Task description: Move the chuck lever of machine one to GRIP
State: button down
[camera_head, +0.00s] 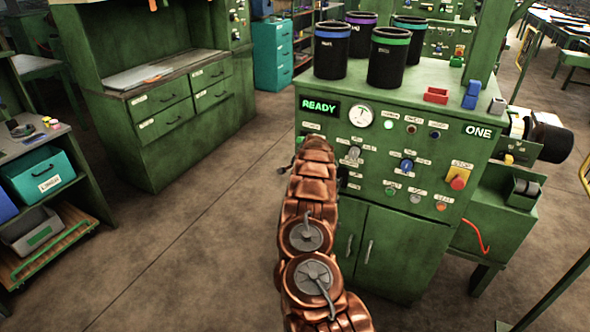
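Machine one (430,115) is a green cabinet with "ONE" on its upper right and a lit "READY" display (319,107). Its front panel carries knobs, buttons and small labels. I cannot tell which control is the chuck lever; the labels are too small to read, and my arm covers the panel's left part. My copper-coloured arm rises from the bottom to that left side. Only a small dark part of my gripper (285,169) shows at the arm's far end, left of the panel. Its fingers are mostly hidden, so I cannot see whether it is open or holds anything.
Several black sleeves with coloured rims stand on the machine, one with a blue rim (331,50). A red-and-yellow stop button (457,178) sits at the panel's right. A green workbench (165,110) stands at left. The brown floor (200,240) between is clear.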

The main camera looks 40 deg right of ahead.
jog(key=shift+d+r, duration=0.1)
jog(key=shift+r, duration=0.05)
jog(key=c, duration=1)
grip_release()
jog(key=shift+o, duration=1.2)
jog(key=v, duration=1.2)
